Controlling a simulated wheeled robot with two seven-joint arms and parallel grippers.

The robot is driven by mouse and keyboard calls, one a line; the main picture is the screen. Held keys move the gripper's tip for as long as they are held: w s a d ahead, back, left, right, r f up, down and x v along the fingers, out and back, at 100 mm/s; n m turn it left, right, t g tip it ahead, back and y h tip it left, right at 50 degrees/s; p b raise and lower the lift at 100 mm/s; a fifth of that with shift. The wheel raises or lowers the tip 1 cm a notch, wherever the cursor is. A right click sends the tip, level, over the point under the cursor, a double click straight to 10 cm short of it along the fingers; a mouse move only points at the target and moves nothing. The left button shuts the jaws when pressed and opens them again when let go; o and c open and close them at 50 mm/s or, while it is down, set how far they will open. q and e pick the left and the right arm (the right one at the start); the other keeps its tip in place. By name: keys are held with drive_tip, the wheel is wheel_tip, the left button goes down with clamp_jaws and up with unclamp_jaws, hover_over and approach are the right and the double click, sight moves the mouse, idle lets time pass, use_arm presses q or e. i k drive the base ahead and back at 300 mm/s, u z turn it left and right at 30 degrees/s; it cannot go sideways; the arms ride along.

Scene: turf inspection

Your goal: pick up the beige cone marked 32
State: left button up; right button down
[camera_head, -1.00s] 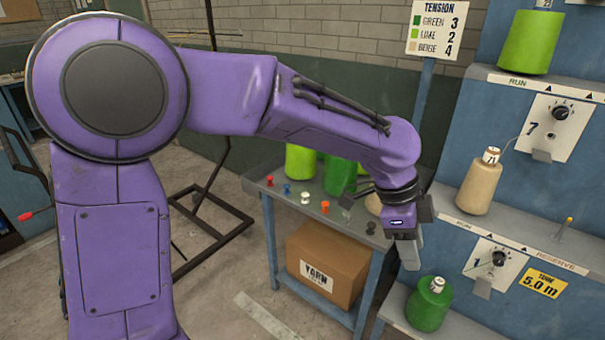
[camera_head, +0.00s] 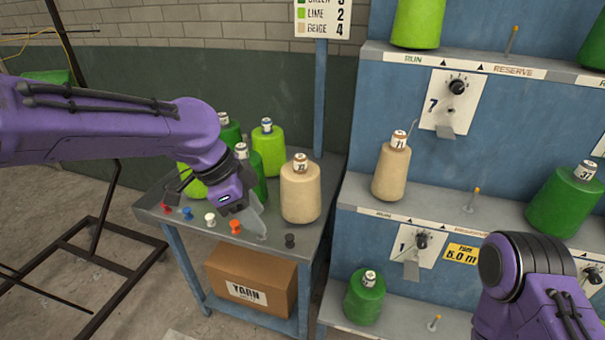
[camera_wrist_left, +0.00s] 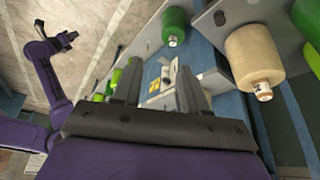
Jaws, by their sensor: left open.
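A beige cone (camera_head: 300,192) with a white-labelled top, which seems to read 32, stands upright on the grey table. My left gripper (camera_head: 252,218) is just left of it, low over the table's front part, apart from it. In the left wrist view the two fingers (camera_wrist_left: 158,75) are spread with nothing between them. A beige cone (camera_wrist_left: 254,58), upside down in that picture, lies to the right of the fingers, outside them. My right arm shows at the lower right of the head view; its gripper (camera_wrist_left: 62,40) is small in the wrist view.
Green and lime cones (camera_head: 267,138) stand behind on the table. Coloured pegs (camera_head: 235,227) line its front edge. Another beige cone (camera_head: 391,170), marked 71, stands on the blue rack (camera_head: 362,120) to the right. A yarn box (camera_head: 250,280) sits below the table.

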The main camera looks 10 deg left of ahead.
sight(300, 197)
drive_tip(key=i, duration=1.1)
